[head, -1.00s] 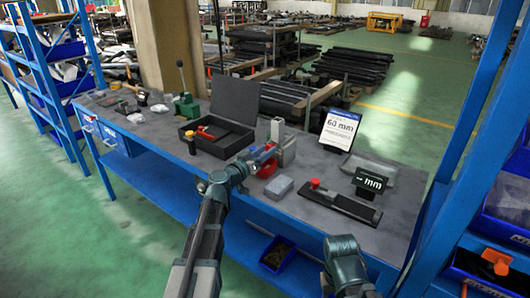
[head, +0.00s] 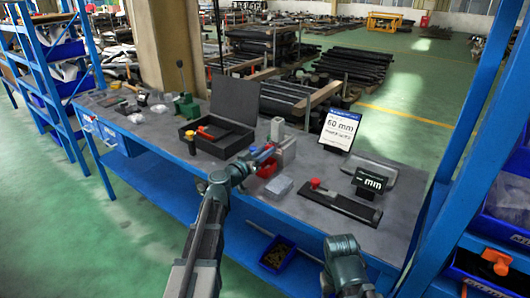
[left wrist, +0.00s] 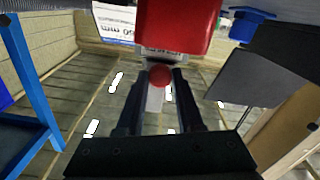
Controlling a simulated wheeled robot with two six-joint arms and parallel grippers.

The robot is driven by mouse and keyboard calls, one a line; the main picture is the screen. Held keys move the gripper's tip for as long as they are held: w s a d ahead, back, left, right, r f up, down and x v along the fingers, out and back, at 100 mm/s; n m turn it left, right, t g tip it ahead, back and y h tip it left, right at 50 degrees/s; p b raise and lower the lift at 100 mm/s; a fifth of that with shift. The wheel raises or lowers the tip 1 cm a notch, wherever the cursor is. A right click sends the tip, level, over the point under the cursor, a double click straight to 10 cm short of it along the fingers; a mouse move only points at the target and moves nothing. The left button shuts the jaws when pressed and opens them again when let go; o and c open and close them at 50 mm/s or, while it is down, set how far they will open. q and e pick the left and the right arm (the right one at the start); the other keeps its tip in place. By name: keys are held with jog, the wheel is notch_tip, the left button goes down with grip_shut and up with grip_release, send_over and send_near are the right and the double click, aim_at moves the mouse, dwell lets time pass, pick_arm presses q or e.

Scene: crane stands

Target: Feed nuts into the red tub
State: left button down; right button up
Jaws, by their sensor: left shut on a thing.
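The red tub (head: 267,169) stands on the grey bench top at the foot of a pale grey upright block (head: 287,146). In the left wrist view the red tub (left wrist: 173,24) fills the top middle, just beyond the fingertips. Whether the knob belongs to the block's device, I cannot tell. I cannot make out nuts in the tub. My right gripper does not show.
A clear small box (head: 280,187) and a black rail with a red knob (head: 340,205) lie to the right. A display reading 60 mm (head: 340,130) stands behind. An open black case (head: 222,120) is to the left. A blue bin (head: 278,254) sits on the lower shelf.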

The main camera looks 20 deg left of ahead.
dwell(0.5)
pick_arm(q)
jog(key=v, duration=0.4)
jog(key=shift+s+a, duration=0.1)
jog(key=shift+s, duration=0.25)
jog(key=shift+w, duration=0.1)
jog(key=c, duration=0.5)
grip_release()
jog(key=shift+c, duration=0.2)
jog(key=shift+s, duration=0.2)
